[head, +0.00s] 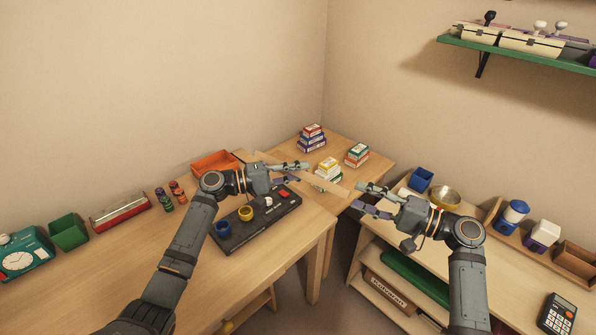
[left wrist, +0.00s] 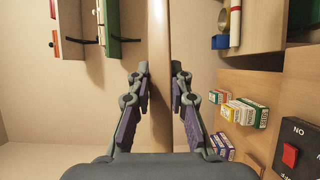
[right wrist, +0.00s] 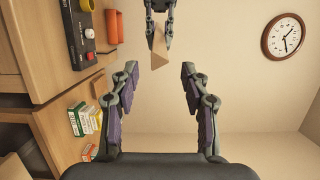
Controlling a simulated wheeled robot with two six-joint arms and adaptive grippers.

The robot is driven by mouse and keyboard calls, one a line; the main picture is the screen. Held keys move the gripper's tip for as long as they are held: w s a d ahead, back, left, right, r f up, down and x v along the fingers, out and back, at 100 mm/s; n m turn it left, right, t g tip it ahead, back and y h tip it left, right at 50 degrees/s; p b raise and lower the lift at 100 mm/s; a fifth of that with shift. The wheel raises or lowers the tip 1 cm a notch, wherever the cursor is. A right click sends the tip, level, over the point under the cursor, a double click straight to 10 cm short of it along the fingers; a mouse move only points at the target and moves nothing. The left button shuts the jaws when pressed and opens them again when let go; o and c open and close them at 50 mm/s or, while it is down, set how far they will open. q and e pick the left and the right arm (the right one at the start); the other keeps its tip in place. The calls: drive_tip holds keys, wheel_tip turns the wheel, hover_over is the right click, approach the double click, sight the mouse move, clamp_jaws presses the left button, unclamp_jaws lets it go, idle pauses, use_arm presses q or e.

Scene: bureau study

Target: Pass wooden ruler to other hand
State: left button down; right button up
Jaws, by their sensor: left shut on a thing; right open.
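The wooden ruler (head: 327,184) is held in the air above the desk by my left gripper (head: 303,172). In the left wrist view the ruler (left wrist: 159,60) passes lengthwise between my two left fingers, which are shut on it. My right gripper (head: 361,197) is open and empty, just beyond the ruler's right end in the head view. In the right wrist view the ruler's end (right wrist: 158,53) points toward the gap between my open right fingers (right wrist: 158,75) and is apart from them. The left fingers hide part of the ruler.
A shelf unit (head: 485,252) with a yellow bowl (head: 445,196) and containers stands at right. The air around both grippers looks clear.

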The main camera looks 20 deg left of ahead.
drive_tip(key=d+f+m+t+h, duration=0.1)
drive_tip(key=d+f+m+h, duration=0.2)
drive_tip(key=f, duration=0.9)
drive_tip(key=d+f+m+t+h, duration=0.1)
drive_tip(key=d+f+h, duration=0.4)
drive_tip(key=f, duration=0.6)
drive_tip(key=s+d+f+g+h, duration=0.15)
drive_tip(key=s+d+f, duration=0.25)
drive_tip(key=f, duration=0.6)
drive_tip(key=s+d+f+h, duration=0.2)
drive_tip(key=s+d+f, duration=0.15)
drive_tip(key=f, duration=0.55)
drive_tip(key=s+d+f+n+g+h, duration=0.1)
drive_tip(key=s+d+f+h, duration=0.15)
drive_tip(key=s+f, duration=0.5)
drive_tip(key=s+d+f+n+g+h, duration=0.1)
drive_tip(key=s+d+f+h, duration=0.15)
drive_tip(key=s+f, duration=0.45)
drive_tip(key=s+d+f+n+g+h, duration=0.1)
drive_tip(key=s+d+f+n, duration=0.1)
drive_tip(key=s, duration=0.9)
drive_tip(key=s+d+f+n+g, duration=0.1)
drive_tip(key=s+d+f+n, duration=0.1)
drive_tip(key=s, duration=1)
wheel_tip(320, 180, down, 2)
drive_tip(key=shift+s+d+f+n+h, duration=0.15)
drive_tip(key=shift+s+n+h, duration=0.15)
drive_tip(key=shift+n, duration=0.5)
